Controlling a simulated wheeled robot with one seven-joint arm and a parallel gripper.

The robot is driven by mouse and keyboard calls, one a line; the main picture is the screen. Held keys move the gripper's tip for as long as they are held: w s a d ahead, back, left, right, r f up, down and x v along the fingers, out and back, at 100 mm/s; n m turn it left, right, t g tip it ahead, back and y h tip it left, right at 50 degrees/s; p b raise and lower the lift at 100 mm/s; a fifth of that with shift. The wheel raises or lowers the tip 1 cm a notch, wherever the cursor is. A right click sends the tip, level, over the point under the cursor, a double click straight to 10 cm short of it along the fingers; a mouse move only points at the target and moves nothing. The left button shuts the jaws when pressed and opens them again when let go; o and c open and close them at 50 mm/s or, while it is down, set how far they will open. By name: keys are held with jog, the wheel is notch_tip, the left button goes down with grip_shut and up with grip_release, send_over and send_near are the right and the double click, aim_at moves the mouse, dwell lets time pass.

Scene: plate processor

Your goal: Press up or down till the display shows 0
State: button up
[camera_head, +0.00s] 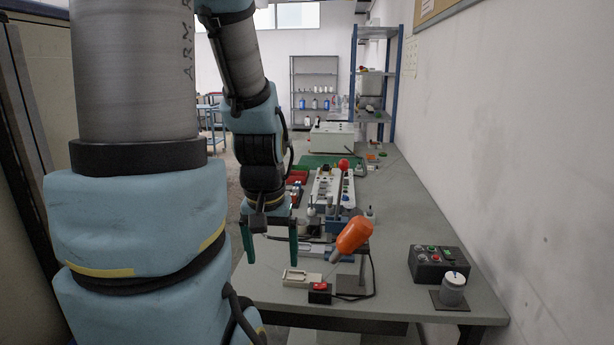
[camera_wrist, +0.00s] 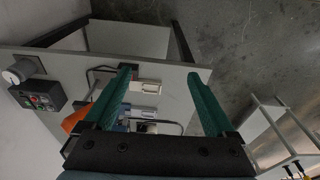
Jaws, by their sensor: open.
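My gripper (camera_head: 270,240) has two green fingers pointing down at the table's left edge. In the wrist view my gripper (camera_wrist: 161,76) is open, with nothing between its fingers. A black control box (camera_head: 440,263) with red and green buttons sits at the right of the table. It also shows in the wrist view (camera_wrist: 38,95) at the left, apart from my gripper. A pale device with small dark buttons (camera_head: 325,187) stands farther back, partly hidden. I cannot make out a display reading or up and down markings on either.
An orange tool (camera_head: 354,235) stands tilted near the middle of the table (camera_head: 400,300), with a red-topped switch (camera_head: 319,292) and a pale block (camera_head: 301,278) in front. A grey cylinder (camera_head: 453,289) stands before the control box.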

grip_shut()
dwell(0.5)
dwell(0.9)
